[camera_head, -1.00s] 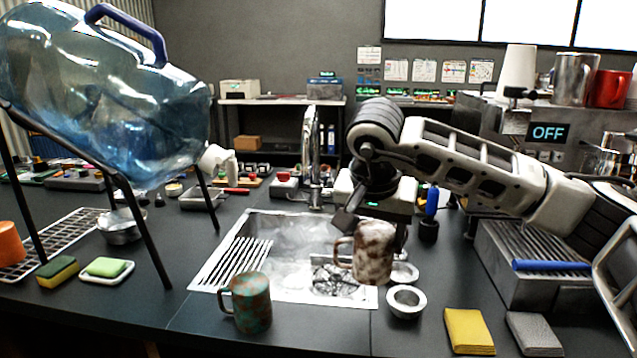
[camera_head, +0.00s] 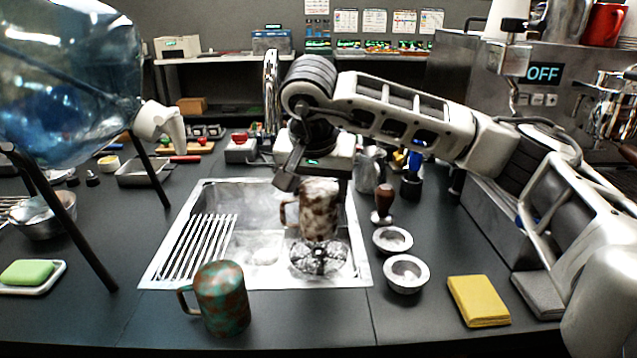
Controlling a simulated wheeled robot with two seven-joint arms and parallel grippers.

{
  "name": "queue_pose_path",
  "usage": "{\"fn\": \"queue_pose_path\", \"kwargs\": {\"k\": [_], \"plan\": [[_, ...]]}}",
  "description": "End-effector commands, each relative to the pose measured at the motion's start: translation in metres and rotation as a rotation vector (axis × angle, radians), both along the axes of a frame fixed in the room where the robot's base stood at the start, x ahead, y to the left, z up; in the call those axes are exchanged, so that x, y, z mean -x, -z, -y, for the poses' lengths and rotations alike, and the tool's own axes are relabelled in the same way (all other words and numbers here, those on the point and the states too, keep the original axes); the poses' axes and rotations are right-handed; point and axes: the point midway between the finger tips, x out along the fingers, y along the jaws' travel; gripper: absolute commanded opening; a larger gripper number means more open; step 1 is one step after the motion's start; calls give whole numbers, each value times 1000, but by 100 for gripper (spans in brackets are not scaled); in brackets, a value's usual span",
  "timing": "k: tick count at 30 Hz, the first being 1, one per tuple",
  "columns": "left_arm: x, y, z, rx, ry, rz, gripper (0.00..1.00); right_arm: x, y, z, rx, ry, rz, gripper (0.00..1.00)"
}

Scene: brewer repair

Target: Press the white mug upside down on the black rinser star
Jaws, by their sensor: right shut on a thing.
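The white mug (camera_head: 319,212) has brown mottled stains and a handle on its left side. My right gripper (camera_head: 316,178) is shut on it from above and holds it over the right part of the sink. The black rinser star (camera_head: 318,259) sits in a round, wet-looking rinser at the sink's front right. The mug's lower end appears just above and behind the star. I cannot tell whether they touch. The mug's mouth is not clearly visible, so I cannot tell if it is upside down. My left gripper is not in view.
A green-brown mug (camera_head: 222,300) stands in front of the sink (camera_head: 160,262). Two small metal bowls (camera_head: 405,273) and a tamper (camera_head: 383,203) stand right of the sink. A yellow cloth (camera_head: 478,301) lies further right. A large blue bottle (camera_head: 70,85) on a stand is at left.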

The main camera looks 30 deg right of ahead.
Motion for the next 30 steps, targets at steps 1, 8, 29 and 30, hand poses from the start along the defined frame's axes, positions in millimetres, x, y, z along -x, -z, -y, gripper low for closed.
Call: {"fn": "queue_pose_path", "kwargs": {"k": [1, 8, 29, 30], "plan": [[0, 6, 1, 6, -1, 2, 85, 0, 9, 0, 1, 0, 1, 37], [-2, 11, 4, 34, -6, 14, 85, 0, 31, 0, 1, 0, -1, 37], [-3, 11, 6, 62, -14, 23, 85, 0, 46, 0, 1, 0, 1, 37], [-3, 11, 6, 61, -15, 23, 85, 0, 46, 0, 1, 0, 1, 37]]}}
